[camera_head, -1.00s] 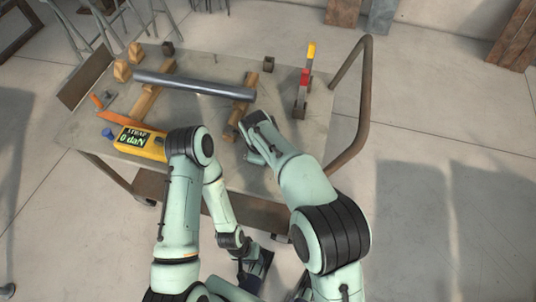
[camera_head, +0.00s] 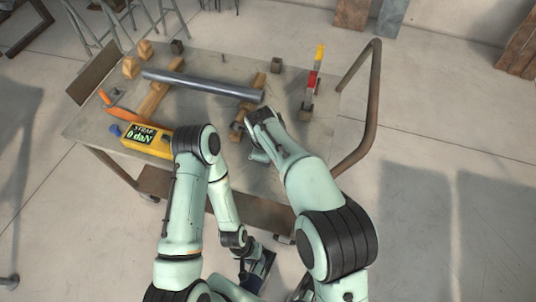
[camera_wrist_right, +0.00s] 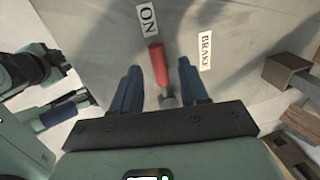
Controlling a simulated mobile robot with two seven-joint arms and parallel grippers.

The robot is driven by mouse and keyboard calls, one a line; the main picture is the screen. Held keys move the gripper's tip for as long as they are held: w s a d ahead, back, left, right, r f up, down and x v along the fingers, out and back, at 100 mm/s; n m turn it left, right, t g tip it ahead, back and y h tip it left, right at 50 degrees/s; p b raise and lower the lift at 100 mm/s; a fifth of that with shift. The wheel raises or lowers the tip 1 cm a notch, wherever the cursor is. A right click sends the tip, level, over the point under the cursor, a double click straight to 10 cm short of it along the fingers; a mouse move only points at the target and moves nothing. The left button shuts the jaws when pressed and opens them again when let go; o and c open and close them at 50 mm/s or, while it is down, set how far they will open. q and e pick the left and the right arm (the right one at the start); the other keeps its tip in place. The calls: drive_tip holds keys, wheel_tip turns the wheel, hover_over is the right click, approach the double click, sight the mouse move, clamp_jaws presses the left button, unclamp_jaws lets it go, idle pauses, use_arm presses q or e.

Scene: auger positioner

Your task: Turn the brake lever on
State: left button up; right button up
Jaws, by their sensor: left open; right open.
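The brake lever (camera_wrist_right: 157,65) has a red handle on a metal stem. It shows in the right wrist view between labels reading ON and BRAKE on the grey tabletop. My right gripper (camera_wrist_right: 159,67) is open, with one blue finger on each side of the lever. The fingers appear apart from the handle. In the head view my right arm reaches over the table and its wrist hides the lever. My left gripper (camera_head: 257,272) is open, low in front of the table, and holds nothing that I can see.
On the table (camera_head: 215,150), a metal tube (camera_head: 200,84) lies across wooden supports. A bent rail (camera_head: 374,110) edges the table's right end.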

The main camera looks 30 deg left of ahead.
wheel_tip(320, 180, up, 11)
drive_tip(key=s+p, duration=0.1)
drive_tip(key=s, duration=0.1)
drive_tip(key=shift+d+r, duration=0.15)
drive_tip(key=shift+d, duration=0.05)
drive_tip(key=shift+s, duration=0.15)
